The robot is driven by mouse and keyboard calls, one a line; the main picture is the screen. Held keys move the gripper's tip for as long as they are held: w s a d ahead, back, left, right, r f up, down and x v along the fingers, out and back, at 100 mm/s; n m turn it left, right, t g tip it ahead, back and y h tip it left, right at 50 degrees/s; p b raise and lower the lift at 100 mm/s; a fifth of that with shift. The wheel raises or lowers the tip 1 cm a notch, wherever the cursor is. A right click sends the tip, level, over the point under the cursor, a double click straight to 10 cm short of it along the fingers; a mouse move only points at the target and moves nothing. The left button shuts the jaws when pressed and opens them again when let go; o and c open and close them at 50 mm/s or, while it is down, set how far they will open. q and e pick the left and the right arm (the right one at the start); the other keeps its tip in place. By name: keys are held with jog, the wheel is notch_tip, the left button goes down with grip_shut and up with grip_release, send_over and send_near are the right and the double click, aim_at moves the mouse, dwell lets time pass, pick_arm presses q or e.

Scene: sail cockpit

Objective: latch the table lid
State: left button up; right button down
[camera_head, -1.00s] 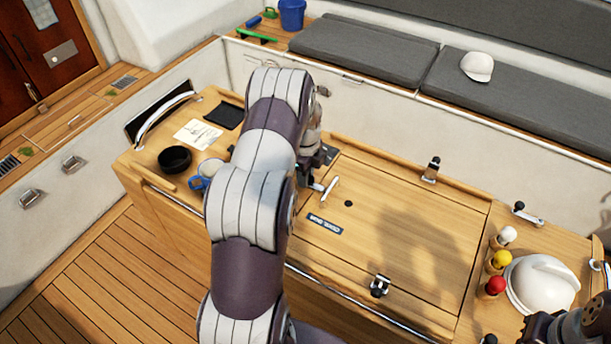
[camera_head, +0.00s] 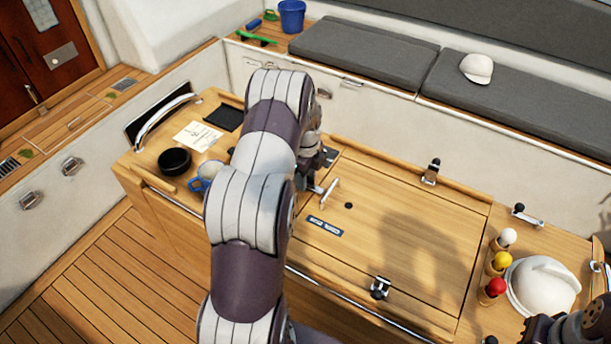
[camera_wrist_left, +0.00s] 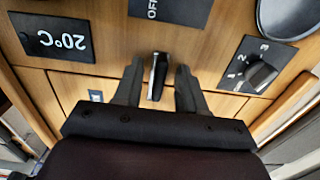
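The wooden table lid (camera_head: 440,240) lies flat in the table top, with a dark label on its left part. Small metal latches with black knobs stand at its far edge (camera_head: 431,172) and near edge (camera_head: 380,288). A metal lever (camera_head: 330,192) stands at the lid's left end, beside my left gripper, which my arm largely hides in the head view. In the left wrist view, my left gripper (camera_wrist_left: 160,68) is open, its fingers on either side of a dark-tipped metal lever (camera_wrist_left: 157,76), with gaps visible. My right arm shows only at the bottom right corner; its fingers are unclear.
The wrist view shows a 20°C panel (camera_wrist_left: 58,41) and rotary switch (camera_wrist_left: 259,73).

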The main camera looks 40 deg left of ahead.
pick_arm(q)
jog(key=shift+r, duration=0.3)
notch_tip(320, 180, up, 6)
jog(key=shift+r+b, duration=0.15)
jog(key=shift+b, duration=1)
notch_tip(320, 180, up, 6)
jog(key=shift+f+p, duration=0.1)
jog(key=shift+p, duration=1.1)
